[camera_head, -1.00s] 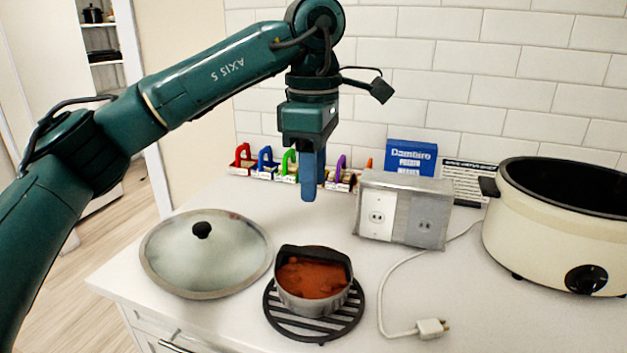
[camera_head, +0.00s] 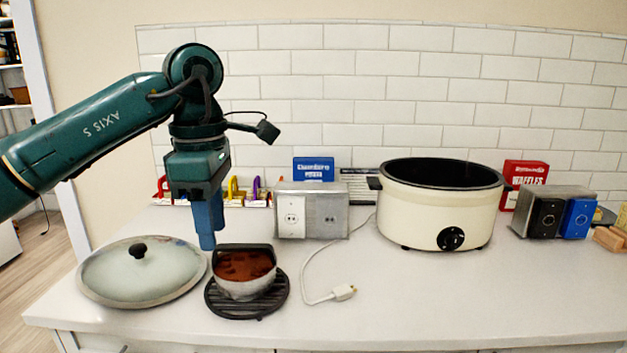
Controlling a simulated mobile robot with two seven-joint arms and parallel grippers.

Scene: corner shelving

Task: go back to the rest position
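My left gripper (camera_head: 211,240) hangs in the air with its blue fingers pointing down, above the counter. In the picture its fingertips lie just above the bowl's left side, between the bowl and the glass lid. The fingers overlap in this view, so I cannot tell whether they are apart. I see nothing held below them. The grey bowl of reddish-brown food (camera_head: 243,287) stands on a black trivet (camera_head: 239,311). My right gripper is out of view.
The glass lid (camera_head: 165,278) lies at the left of the counter. The cream slow cooker (camera_head: 412,213), an outlet box (camera_head: 334,225), a loose white plug (camera_head: 344,292) and a red box (camera_head: 526,175) stand or lie to the right. The front right counter is clear.

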